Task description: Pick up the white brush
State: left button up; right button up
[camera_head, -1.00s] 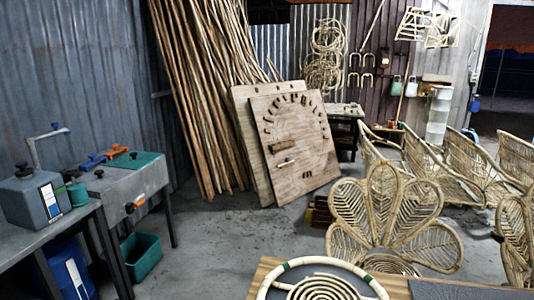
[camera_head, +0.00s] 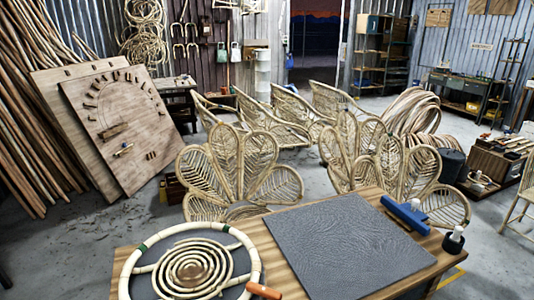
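No thing that I can clearly make out as a white brush is in view. A blue tool (camera_head: 407,215) lies across the right edge of the dark grey mat (camera_head: 345,250) on the wooden table (camera_head: 262,262). A small white piece (camera_head: 415,203) shows at the blue tool; I cannot tell whether it is a brush. A dark bottle with a white top (camera_head: 453,239) stands at the table's right corner. Neither of my grippers is in view.
A round rattan coil frame (camera_head: 146,248) and an orange-handled tool (camera_head: 263,291) lie on the table's left part. Rattan chairs (camera_head: 215,177) stand close behind the table. A peg board (camera_head: 118,125) leans at left. Open floor (camera_head: 90,245) lies left of the table.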

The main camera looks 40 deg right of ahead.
aim_at(458, 230)
jog(key=z, duration=2.5)
jog(key=u, duration=1.55)
jog(key=z, duration=1.55)
jog(key=i+l+u, duration=0.1)
jog(key=i+l, duration=0.2)
jog(key=i+l+u, duration=0.25)
jog(key=i+l, duration=0.25)
jog(key=l, duration=0.15)
jog(key=i+l+u, duration=0.1)
jog(key=i+l, duration=0.15)
jog(key=l, duration=0.15)
jog(key=i+l+u, duration=0.25)
jog(key=i+l, duration=0.2)
jog(key=l, duration=0.35)
